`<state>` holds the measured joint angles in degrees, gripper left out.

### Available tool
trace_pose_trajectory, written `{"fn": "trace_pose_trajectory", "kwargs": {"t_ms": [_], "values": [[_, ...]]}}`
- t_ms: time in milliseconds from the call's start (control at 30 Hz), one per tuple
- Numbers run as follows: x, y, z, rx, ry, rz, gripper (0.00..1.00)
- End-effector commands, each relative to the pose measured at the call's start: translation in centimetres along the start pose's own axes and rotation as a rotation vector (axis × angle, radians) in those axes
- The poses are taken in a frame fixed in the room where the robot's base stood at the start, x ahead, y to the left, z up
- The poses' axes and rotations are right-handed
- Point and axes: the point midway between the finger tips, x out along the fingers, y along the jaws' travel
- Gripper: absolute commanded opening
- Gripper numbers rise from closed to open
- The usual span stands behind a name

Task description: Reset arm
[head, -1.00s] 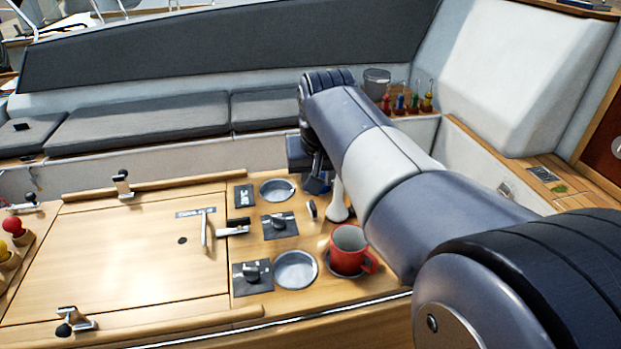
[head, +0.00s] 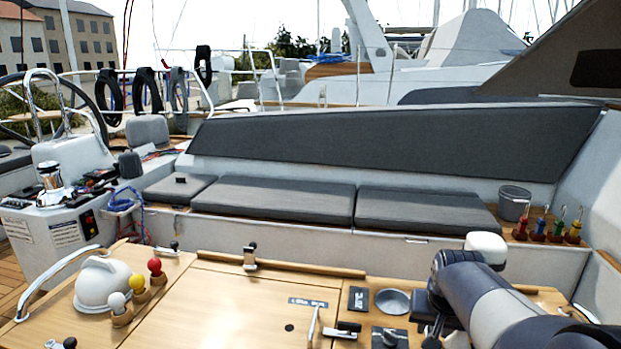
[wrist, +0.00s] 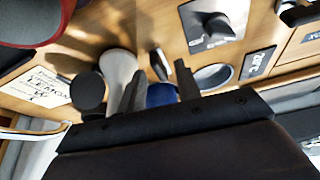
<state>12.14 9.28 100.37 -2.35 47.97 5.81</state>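My arm reaches in from the lower right of the head view, with its wrist over the right end of the wooden cockpit table (head: 215,310). My gripper (wrist: 160,68) points down there. In the wrist view its two dark fingers stand apart. A blue thing (wrist: 160,95) shows between the fingers, close to the palm edge; I cannot tell whether it touches them. A white rounded thing (wrist: 118,70) stands just left of the fingers. The fingertips are hidden in the head view.
A red mug (wrist: 30,22) is at the wrist view's upper left. Coloured-handled tools (head: 556,229) and a grey cup (head: 514,203) stand behind. Red, yellow and white knobs (head: 139,284) stand at left.

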Motion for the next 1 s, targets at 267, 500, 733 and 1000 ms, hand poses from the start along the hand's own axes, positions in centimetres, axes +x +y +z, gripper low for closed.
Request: {"fn": "trace_pose_trajectory", "kwargs": {"t_ms": [267, 500, 733, 1000], "values": [[-0.03, -0.07, -0.02, 0.076, 0.000, 0.032, 0.32], [-0.08, -0.09, -0.03, 0.090, 0.000, 0.037, 0.32], [-0.09, -0.08, -0.03, 0.087, 0.000, 0.036, 0.32], [-0.20, 0.03, -0.05, 0.019, 0.001, 0.008, 0.32]]}}
